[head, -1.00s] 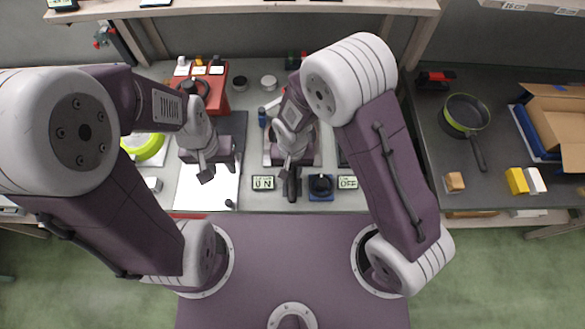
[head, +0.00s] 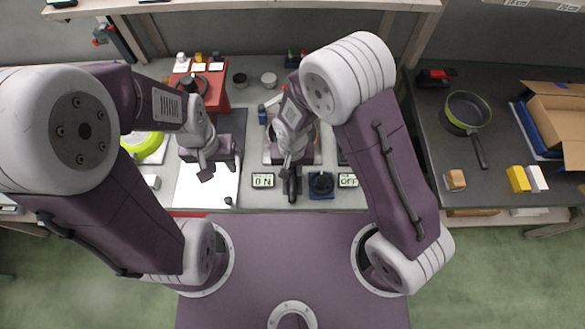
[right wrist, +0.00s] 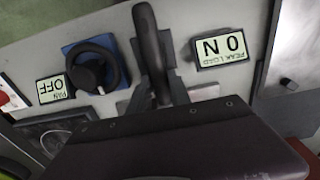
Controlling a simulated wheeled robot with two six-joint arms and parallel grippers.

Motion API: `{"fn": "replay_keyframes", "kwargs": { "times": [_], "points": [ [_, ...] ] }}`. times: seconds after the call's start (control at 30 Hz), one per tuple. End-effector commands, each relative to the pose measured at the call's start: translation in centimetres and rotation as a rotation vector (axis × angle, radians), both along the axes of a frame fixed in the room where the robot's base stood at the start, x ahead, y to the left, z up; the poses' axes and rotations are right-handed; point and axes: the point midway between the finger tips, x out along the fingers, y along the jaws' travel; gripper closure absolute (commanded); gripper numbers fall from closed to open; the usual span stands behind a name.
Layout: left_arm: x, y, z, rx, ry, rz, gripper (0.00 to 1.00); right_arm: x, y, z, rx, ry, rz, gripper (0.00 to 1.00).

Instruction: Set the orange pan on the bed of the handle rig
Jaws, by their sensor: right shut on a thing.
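My right gripper (head: 292,160) is shut on the black handle (head: 293,188) of a pan, over the handle rig. The handle also shows in the right wrist view (right wrist: 150,45), pointing toward the robot's side. The pan's body is mostly hidden behind my right gripper and arm, so I cannot tell if it touches the bed. The handle rig (head: 317,158) has a grey plate partly visible around the gripper. My left gripper (head: 206,174) hangs above the white and dark mats at the left; its finger gap is not clear.
A display reading 0 N (head: 263,180), a blue-based black knob (head: 321,184) and a display reading OFF (head: 348,180) line the front edge. A lime-green pan (head: 150,143) is at left; a green-sided black pan (head: 455,121) is on the right table. A red stand (head: 214,93) is behind.

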Motion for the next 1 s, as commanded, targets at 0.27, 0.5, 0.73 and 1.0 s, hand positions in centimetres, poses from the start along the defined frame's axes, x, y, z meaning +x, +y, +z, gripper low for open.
{"fn": "replay_keyframes", "kwargs": {
  "times": [0.27,0.5,0.73,1.0],
  "points": [
    [0.0,0.0,-0.4,0.0,0.0,0.0,0.64,-0.2,-0.1,-0.7,-0.004,0.005,0.0,1.0],
    [0.0,0.0,-0.4,0.0,0.0,0.0,0.64,-0.1,-0.1,-0.6,-0.003,0.004,0.0,0.51],
    [0.0,0.0,-0.3,0.0,0.0,0.0,0.64,-0.1,-0.1,-0.3,-0.002,0.003,0.0,0.51],
    [0.0,0.0,0.2,0.0,0.0,0.0,0.64,-0.1,0.0,5.2,0.001,-0.001,-0.001,0.51]
  ]
}}
